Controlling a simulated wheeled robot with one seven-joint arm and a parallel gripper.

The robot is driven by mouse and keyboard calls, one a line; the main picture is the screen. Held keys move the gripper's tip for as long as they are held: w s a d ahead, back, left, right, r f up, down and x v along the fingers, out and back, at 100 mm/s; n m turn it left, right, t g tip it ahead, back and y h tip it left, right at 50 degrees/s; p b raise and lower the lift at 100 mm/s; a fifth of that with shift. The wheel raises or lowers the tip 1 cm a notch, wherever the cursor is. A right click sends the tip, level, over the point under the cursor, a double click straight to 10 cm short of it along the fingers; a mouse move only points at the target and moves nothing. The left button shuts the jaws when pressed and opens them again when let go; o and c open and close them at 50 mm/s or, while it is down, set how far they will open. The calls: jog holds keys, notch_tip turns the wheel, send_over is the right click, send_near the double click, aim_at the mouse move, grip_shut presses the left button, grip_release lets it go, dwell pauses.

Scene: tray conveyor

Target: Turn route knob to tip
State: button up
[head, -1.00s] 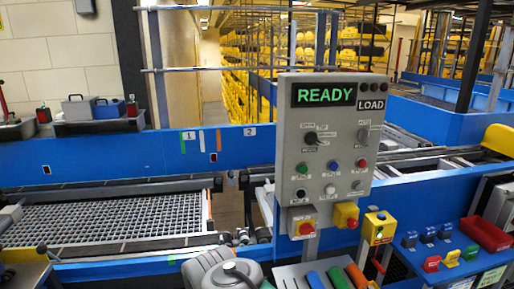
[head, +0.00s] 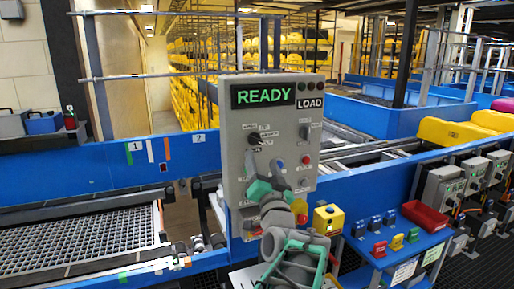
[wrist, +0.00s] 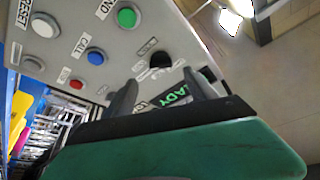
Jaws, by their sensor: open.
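The route knob (head: 254,138) is a black rotary knob at the upper left of the grey control panel (head: 230,181), under the green READY display (head: 263,95). Small labels surround it, too small to read, and I cannot tell its pointer direction. My gripper (head: 264,170) is in front of the panel, just below the knob, with teal body and dark fingers. In the wrist view the black knob (wrist: 160,60) lies ahead of the open fingers (wrist: 157,92), apart from them. Nothing is between the fingers.
A second knob (head: 304,131) sits right of the route knob. Blue (head: 280,163) and red (head: 306,160) buttons are close to my gripper; the green button (wrist: 127,17) shows in the wrist view. A yellow box (head: 327,220) and red bin (head: 425,217) stand at the right.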

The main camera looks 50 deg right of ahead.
aim_at(256, 143)
jog(key=p+x, duration=0.3)
jog(key=x, duration=0.3)
jog(key=shift+w+r, duration=0.15)
jog(key=shift+w, duration=0.1)
jog(key=shift+w+d, duration=0.3)
jog(key=shift+w, duration=0.05)
jog(key=shift+c, duration=0.5)
jog(key=c, duration=1.3)
